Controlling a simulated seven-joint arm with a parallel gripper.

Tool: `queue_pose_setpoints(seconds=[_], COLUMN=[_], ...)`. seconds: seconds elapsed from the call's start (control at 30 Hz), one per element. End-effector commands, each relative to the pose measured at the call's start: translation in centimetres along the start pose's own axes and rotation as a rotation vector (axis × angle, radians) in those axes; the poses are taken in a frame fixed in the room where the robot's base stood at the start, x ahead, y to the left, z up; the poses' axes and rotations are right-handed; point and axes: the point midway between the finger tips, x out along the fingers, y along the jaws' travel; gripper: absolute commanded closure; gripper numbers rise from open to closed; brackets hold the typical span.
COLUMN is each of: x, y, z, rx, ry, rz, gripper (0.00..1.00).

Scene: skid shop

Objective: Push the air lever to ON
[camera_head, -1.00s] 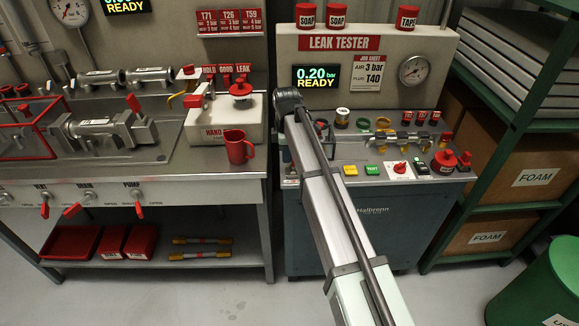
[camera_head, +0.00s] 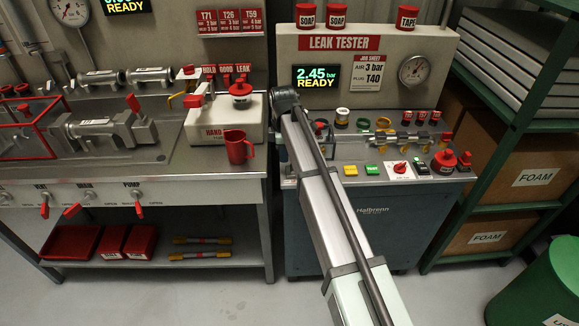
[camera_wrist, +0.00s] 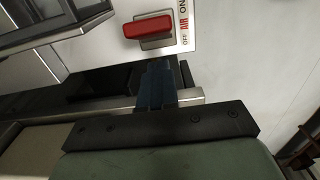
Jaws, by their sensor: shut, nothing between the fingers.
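The red air lever (camera_wrist: 150,27) shows at the top of the wrist view. It lies beside a white label plate (camera_wrist: 184,27) marked OFF, AIR and ON, with OFF at the lower end and ON at the upper end. My gripper (camera_wrist: 158,68) is shut and empty. Its dark fingertips are just below the lever in that view; I cannot tell whether they touch it. In the head view my arm hides the lever and the gripper. The leak tester's display (camera_head: 316,77) reads 2.45 bar READY.
The leak tester (camera_head: 375,220) carries several buttons, knobs and fittings to the right of my arm. A red mug (camera_head: 237,148) stands on the workbench (camera_head: 215,190) to the left. A green shelf (camera_head: 500,206) with foam boxes stands at right.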

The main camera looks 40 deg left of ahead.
Motion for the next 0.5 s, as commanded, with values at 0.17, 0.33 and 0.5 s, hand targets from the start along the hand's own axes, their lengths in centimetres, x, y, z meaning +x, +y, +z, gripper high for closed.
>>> queue_pose_setpoints(seconds=[0.17,0.33,0.5], x=[-1.1,-2.2,-3.2], y=[0.1,0.0,0.1], z=[0.0,0.0,0.0], rx=[0.0,0.0,0.0], ry=[0.0,0.0,0.0], rz=[0.001,0.001,0.001], gripper=[1.0,1.0,1.0])
